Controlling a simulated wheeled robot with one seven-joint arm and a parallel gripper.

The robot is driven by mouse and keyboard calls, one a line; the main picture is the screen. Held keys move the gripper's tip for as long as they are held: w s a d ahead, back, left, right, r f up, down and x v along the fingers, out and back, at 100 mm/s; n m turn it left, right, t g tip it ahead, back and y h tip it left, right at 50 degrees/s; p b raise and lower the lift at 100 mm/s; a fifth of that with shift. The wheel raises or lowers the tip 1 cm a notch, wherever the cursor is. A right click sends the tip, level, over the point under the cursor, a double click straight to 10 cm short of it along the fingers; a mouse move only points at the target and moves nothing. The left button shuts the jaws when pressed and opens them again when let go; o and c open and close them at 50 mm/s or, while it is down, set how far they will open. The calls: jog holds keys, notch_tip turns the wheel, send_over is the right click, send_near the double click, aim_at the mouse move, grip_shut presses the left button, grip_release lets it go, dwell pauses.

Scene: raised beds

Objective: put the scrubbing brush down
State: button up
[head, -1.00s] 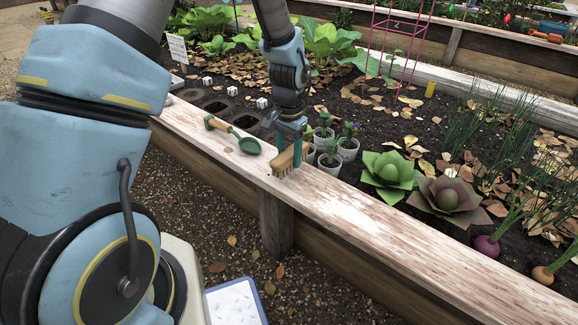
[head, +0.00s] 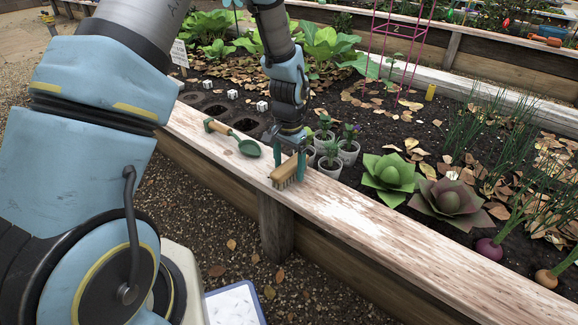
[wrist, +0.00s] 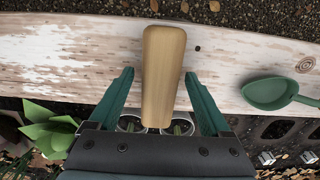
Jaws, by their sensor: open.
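The scrubbing brush (head: 287,172) has a pale wooden back and bristles pointing down. It rests on the bed's wooden ledge (head: 350,222), close to the ledge's front edge. In the wrist view the brush (wrist: 162,75) lies lengthwise between the fingers, with a gap on either side. My gripper (head: 289,162) is open around the brush, its green fingers apart and not touching it; the gripper also shows in the wrist view (wrist: 160,95). The bristles are hidden in the wrist view.
A green trowel (head: 240,142) lies on the ledge to the left. Potted seedlings (head: 335,150) stand just behind the brush, in the soil. Leafy rosettes (head: 389,175) grow further right. The ledge right of the brush is clear.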

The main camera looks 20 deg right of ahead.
aim_at(289, 165)
notch_tip(289, 165, up, 12)
jog(key=p, duration=0.3)
jog(key=shift+r, duration=0.15)
jog(key=w+a+r+n, duration=0.1)
jog(key=a+r+n, duration=0.1)
jog(key=a, duration=0.5)
jog(key=w+a+r+n, duration=0.1)
jog(key=a+r+n, duration=0.2)
jog(key=a, duration=0.5)
jog(key=s+a+r+n, duration=0.1)
jog(key=s+a+n, duration=0.2)
jog(key=a, duration=0.4)
jog(key=s+a+r+n+t, duration=0.1)
jog(key=s+a+r+n, duration=0.1)
jog(key=a, duration=0.6)
jog(key=shift+s+n+t, duration=0.3)
jog(key=shift+s+n, duration=0.1)
jog(key=shift+n, duration=0.1)
notch_tip(289, 165, up, 28)
jog(key=p, duration=2.8)
